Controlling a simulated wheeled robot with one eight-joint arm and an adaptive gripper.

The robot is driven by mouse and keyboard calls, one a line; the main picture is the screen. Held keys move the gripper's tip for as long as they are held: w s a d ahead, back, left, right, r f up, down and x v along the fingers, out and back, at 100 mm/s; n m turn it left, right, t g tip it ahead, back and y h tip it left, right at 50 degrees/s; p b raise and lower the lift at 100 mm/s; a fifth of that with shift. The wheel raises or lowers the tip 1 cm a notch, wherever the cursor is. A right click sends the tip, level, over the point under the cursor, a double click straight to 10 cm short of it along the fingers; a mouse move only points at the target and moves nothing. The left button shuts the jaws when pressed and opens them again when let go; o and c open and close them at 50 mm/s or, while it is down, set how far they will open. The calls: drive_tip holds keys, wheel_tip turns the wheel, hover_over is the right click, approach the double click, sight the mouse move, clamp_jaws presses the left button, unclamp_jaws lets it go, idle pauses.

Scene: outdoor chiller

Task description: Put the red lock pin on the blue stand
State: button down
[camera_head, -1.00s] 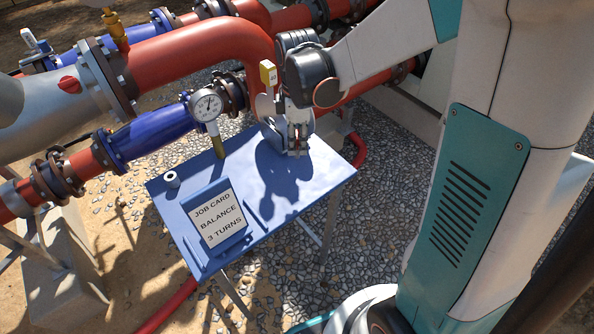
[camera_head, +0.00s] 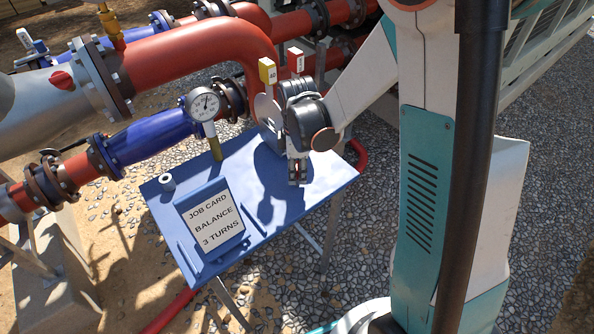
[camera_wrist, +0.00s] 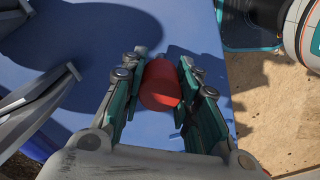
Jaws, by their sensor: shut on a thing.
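My gripper (camera_head: 297,172) hangs over the right back part of a blue table-like stand (camera_head: 328,176) in the head view. In the wrist view my gripper (camera_wrist: 160,88) is shut on the red lock pin (camera_wrist: 161,86), a short red cylinder between the two pads. The blue top of the stand (camera_wrist: 200,22) fills much of the view behind the pin. How far the pin is above the stand, or whether it touches, I cannot tell.
On the stand are a job card holder (camera_head: 211,219) and a small grey ring (camera_head: 167,182). A pressure gauge (camera_head: 203,104) rises by its back edge. Yellow (camera_head: 268,71) and red (camera_head: 295,60) tags stand behind my gripper. Red and blue pipes run behind.

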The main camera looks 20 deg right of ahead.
drive_tip(key=shift+f, duration=0.15)
drive_tip(key=c, duration=1.2)
unclamp_jaws()
drive_tip(key=shift+r, duration=0.2)
wheel_tip(320, 180, up, 12)
drive_tip(key=p, duration=0.4)
drive_tip(key=shift+s+r+m+t, duration=1.2)
drive_tip(key=shift+s+r+m, duration=0.85)
drive_tip(key=shift+s+m, duration=0.4)
drive_tip(key=shift+s+r+m+t, duration=1.2)
drive_tip(key=shift+s+r+m, duration=0.9)
drive_tip(key=shift+s+m, duration=0.4)
drive_tip(key=shift+s+r+m+t, duration=1.2)
drive_tip(key=shift+s+r+m, duration=0.95)
drive_tip(key=shift+s, duration=0.45)
drive_tip(key=shift+f, duration=0.1)
